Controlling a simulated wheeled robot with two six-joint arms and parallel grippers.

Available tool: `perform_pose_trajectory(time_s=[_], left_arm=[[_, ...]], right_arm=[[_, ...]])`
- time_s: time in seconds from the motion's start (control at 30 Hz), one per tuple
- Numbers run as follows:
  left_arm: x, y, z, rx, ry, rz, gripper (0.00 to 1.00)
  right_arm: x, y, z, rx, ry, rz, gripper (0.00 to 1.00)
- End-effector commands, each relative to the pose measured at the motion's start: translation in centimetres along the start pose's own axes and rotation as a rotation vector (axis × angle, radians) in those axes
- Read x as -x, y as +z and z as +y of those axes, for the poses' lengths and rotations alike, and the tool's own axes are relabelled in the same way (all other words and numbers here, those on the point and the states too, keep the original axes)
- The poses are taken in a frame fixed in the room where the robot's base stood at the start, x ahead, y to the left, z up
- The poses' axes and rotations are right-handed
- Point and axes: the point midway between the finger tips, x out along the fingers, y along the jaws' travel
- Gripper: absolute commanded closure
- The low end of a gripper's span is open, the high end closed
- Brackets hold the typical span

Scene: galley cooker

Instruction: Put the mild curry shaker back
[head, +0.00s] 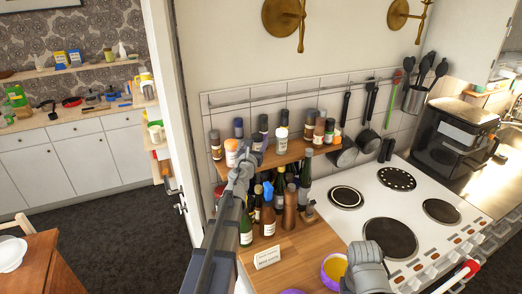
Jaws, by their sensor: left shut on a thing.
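My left gripper (244,163) reaches up from the lower left to the left end of the wooden spice shelf (280,155). It is shut on a white shaker with an orange band (232,150), which I take to be the mild curry shaker; its label is too small to read. The shaker is upright at the shelf's left end; I cannot tell whether its base touches the board. The gripper hides part of it. My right gripper (366,264) seems to be the grey shape at the bottom, beside a purple bowl; its jaws cannot be made out.
Several other shakers (282,132) stand along the shelf. Dark bottles (305,182) crowd beneath it. A small white card (267,257) stands on the wooden counter. The purple bowl (333,268) has yellow contents. The white cooker (390,205) lies right; pans hang on the wall.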

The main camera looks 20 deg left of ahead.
Motion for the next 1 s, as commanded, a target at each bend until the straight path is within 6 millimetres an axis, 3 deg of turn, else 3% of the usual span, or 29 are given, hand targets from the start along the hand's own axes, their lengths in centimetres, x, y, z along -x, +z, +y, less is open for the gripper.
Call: perform_pose_trajectory(time_s=[0.37, 0.4, 0.67, 1.0], left_arm=[[-0.06, -0.46, 0.32, 0.000, 0.001, 0.000, 1.00], [-0.06, -0.48, 0.32, 0.000, 0.001, 0.000, 0.43], [-0.06, -0.36, 0.30, 0.000, 0.000, 0.000, 0.15], [-0.07, -0.13, 0.30, 0.000, 0.000, 0.000, 0.15]], right_arm=[[-0.46, -0.03, -0.05, 0.000, 0.000, 0.000, 0.38], [-0.47, -0.03, -0.05, 0.000, 0.000, 0.000, 0.38], [-0.35, -0.02, -0.04, -0.001, 0.000, 0.000, 0.38], [-0.12, -0.01, -0.02, 0.000, 0.000, 0.000, 0.38]])
